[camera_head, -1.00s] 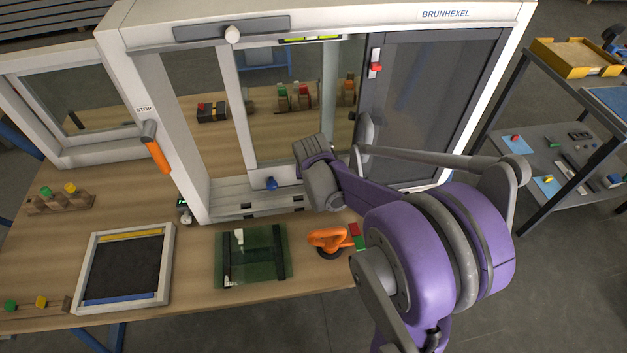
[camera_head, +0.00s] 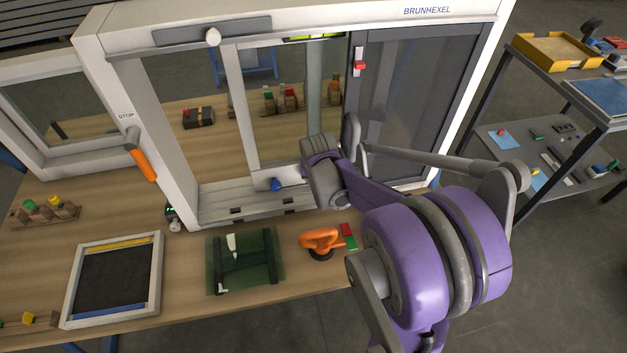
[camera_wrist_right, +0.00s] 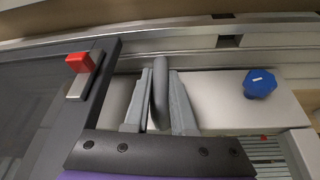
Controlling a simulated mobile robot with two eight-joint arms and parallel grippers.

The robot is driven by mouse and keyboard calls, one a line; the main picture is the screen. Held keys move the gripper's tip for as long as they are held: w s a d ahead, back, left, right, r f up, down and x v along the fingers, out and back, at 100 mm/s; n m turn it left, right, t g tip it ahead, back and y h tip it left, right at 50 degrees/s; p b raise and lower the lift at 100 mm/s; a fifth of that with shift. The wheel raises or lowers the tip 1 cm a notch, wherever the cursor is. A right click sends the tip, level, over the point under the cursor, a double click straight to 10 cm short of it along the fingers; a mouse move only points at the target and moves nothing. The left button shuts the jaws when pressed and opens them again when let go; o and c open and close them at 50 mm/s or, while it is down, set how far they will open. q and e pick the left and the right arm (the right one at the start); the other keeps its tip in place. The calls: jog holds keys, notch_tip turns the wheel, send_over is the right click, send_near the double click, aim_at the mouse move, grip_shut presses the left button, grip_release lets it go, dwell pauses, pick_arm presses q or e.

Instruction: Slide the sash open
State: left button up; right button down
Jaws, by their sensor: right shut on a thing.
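The sliding sash is a white-framed glass pane (camera_head: 236,100) in the middle of the large white frame. A wide open gap lies between it and the frame's left jamb. A blue knob (camera_head: 276,185) sits low on the sash, and it also shows in the right wrist view (camera_wrist_right: 260,82). My right gripper (camera_wrist_right: 160,97) is shut on a grey upright bar handle (camera_wrist_right: 160,72) on the sash's white stile. In the head view my purple right arm hides the grasp. My left gripper is not in view.
A dark panel (camera_head: 415,110) with a red latch (camera_head: 360,66) fills the frame's right side; the latch also shows in the wrist view (camera_wrist_right: 82,62). An orange lever (camera_head: 142,160) hangs on the left jamb. An orange suction lifter (camera_head: 320,241) and a glass piece (camera_head: 262,245) lie in front.

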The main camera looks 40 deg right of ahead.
jog(key=c, duration=0.8)
grip_release()
jog(key=shift+o, duration=0.2)
jog(key=shift+r, duration=0.1)
jog(key=p+v, duration=0.1)
jog(key=v, duration=0.9)
jog(key=shift+r, duration=0.35)
jog(key=shift+a, duration=0.1)
jog(key=s+a+f+n+y, duration=0.1)
jog(key=s+a+n, duration=0.2)
jog(key=a, duration=0.4)
jog(key=s+a+f+n+t+y, duration=0.1)
jog(key=s+a+f+n, duration=0.1)
jog(key=a, duration=0.5)
jog(key=s+a+f+n+t+y, duration=0.1)
jog(key=s+a+n, duration=0.2)
jog(key=a, duration=0.4)
jog(key=shift+s+a+f+n, duration=0.2)
jog(key=shift+s+f+n, duration=0.15)
jog(key=shift+s, duration=0.1)
